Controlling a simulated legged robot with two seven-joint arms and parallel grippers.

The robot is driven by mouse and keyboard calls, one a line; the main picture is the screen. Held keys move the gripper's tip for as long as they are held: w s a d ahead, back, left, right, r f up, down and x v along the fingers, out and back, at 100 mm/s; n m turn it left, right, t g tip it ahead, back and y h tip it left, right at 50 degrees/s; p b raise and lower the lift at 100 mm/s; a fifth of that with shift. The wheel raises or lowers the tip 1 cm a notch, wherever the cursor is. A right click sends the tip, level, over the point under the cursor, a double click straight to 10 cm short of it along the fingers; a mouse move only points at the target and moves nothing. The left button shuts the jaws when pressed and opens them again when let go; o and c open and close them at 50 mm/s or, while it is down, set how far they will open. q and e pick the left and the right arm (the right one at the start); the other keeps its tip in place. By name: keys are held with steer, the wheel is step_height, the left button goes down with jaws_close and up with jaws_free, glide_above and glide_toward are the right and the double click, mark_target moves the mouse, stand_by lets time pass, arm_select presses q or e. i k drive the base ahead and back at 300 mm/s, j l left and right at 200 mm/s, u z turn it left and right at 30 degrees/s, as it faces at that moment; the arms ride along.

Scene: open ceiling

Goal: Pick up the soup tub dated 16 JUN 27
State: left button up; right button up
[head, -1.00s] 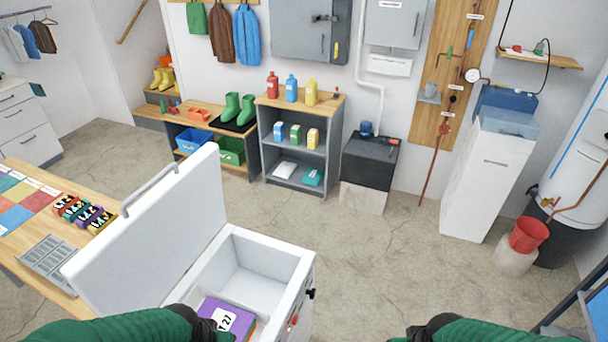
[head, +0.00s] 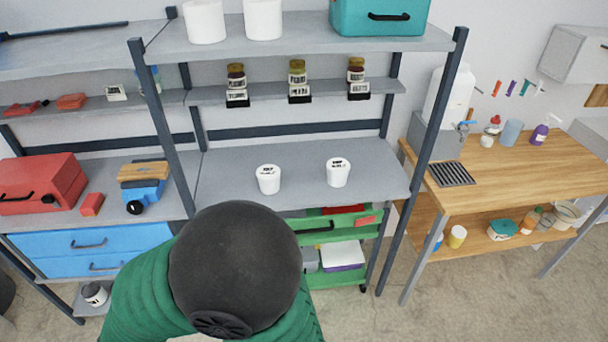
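Two white tubs with dark print on their lids stand upright and apart on the grey middle shelf (head: 235,165). One tub (head: 268,182) is to the left. The other tub (head: 338,175) is to the right and slightly farther back. The lid print is too small to read, so I cannot tell which one says 16 JUN 27. Neither gripper shows in the head view.
Above the tubs, several labelled jars (head: 298,75) stand on a narrow shelf. Dark uprights (head: 440,105) flank the shelf bay. The shelf around the tubs is clear.

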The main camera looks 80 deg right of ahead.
mark_target(268, 176)
steer(key=i+z, duration=0.15)
steer(key=z, duration=2.45)
steer(key=i+u, duration=0.2)
steer(key=i, duration=0.3)
steer(key=i+l+u, duration=0.15)
steer(key=i, duration=0.35)
steer(key=i+l+u, duration=0.2)
steer(key=i, duration=0.3)
